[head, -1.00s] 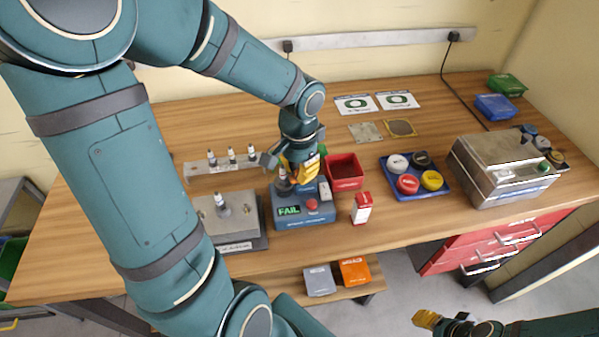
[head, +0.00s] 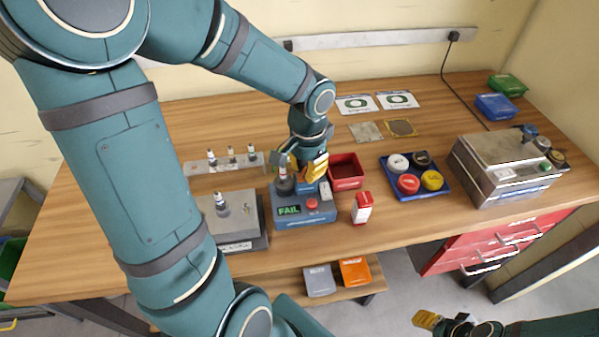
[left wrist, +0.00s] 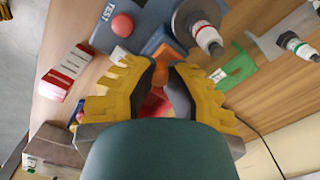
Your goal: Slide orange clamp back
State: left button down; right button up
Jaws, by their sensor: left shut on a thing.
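The blue-grey test device (head: 290,222) stands on the table with a green FAIL display and a red button; it also shows at the top of the left wrist view (left wrist: 135,20). The orange clamp (left wrist: 172,50) shows in the left wrist view as a small orange piece beside a blue block, between my fingertips. My left gripper (left wrist: 168,72) has yellow pads and is shut on the orange clamp. In the head view my left gripper (head: 302,172) is over the back of the device and hides the clamp. My right gripper (head: 427,319) is partly seen at the bottom edge.
An aerator-like part stands in a dark round seat (head: 284,184) close beside my left gripper. A red bin (head: 346,170) is just to the right, a red-white box (head: 362,208) in front of it. A metal fixture (head: 232,220) stands left, a rack (head: 200,168) behind it.

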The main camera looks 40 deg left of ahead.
pick_arm(q)
jog(key=c, duration=1)
grip_release()
jog(key=shift+w, duration=0.1)
jog(key=shift+c, duration=0.2)
notch_tip(320, 180, up, 8)
jog(key=p, duration=0.6)
jog(key=shift+r+p, duration=0.1)
jog(key=shift+p, duration=0.25)
